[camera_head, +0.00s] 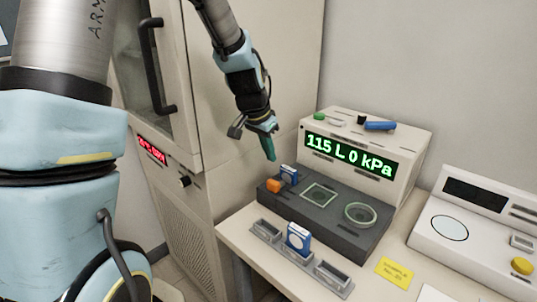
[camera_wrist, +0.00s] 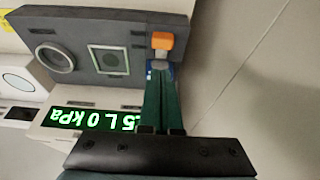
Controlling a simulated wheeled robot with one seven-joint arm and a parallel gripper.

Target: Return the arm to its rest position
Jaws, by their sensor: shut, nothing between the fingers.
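My gripper (camera_head: 270,156) is in the head view above the back left end of the dark classifier block. Its green fingers are shut with nothing between them. In the wrist view my gripper (camera_wrist: 161,80) has its fingers side by side, tips near the orange knob. The knob (camera_head: 274,186) and a blue-and-white piece (camera_head: 289,174) sit at the left end of the dark block (camera_head: 325,228). In the wrist view the orange knob (camera_wrist: 162,41) shows just beyond the tips, and the fingers partly cover the blue piece. Contact cannot be told.
The display box (camera_head: 400,153) reads 115 L 0 kPa. A tray (camera_head: 331,278) with a blue-and-white cartridge (camera_head: 298,238) lies in front. A white device (camera_head: 470,235) stands right. A tall cabinet (camera_head: 240,90) stands behind and left of my gripper. Free air lies above the bench.

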